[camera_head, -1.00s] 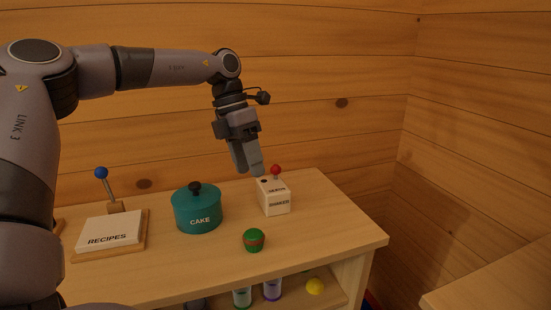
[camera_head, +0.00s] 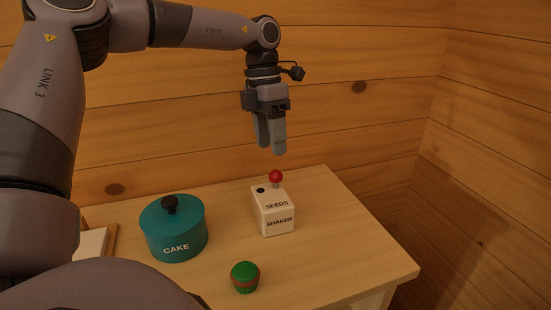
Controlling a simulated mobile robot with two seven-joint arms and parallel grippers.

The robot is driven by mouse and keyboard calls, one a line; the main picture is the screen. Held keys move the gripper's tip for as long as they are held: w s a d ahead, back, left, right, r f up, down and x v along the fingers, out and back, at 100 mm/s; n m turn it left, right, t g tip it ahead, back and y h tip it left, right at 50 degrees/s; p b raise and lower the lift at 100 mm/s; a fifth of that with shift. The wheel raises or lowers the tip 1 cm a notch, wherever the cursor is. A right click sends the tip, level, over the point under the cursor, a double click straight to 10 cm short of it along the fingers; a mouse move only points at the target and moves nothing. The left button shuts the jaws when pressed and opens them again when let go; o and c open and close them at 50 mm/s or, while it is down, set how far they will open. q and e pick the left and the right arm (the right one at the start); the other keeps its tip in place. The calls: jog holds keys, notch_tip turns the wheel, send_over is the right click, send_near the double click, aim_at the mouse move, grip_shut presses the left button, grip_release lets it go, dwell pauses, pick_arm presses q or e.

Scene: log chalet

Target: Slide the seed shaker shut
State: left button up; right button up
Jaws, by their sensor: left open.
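The seed shaker (camera_head: 273,210) is a white box lettered "SEEDS SHAKER", standing upright on the wooden counter right of the teal cake tin. A dark round hole (camera_head: 260,190) shows at the left of its top, and a red ball knob (camera_head: 275,176) on a short stem stands to the right of the hole. My left gripper (camera_head: 270,150) points down above the shaker, a little higher than the red knob and apart from it. Its fingers are open and hold nothing. My right gripper is not in view.
A teal tin (camera_head: 174,232) labelled "CAKE" with a dark knob stands left of the shaker. A small green item with a red band (camera_head: 245,277) sits in front. The counter (camera_head: 345,232) is bare to the right. A log wall rises close behind.

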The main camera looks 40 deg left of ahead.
aim_at(276, 176)
pick_arm(q)
jog(key=shift+d+f, duration=0.2)
jog(key=shift+f, duration=0.95)
jog(key=shift+d+f, duration=0.15)
jog(key=shift+f, duration=1)
jog(key=shift+d+f, duration=0.2)
jog(key=shift+f, duration=0.95)
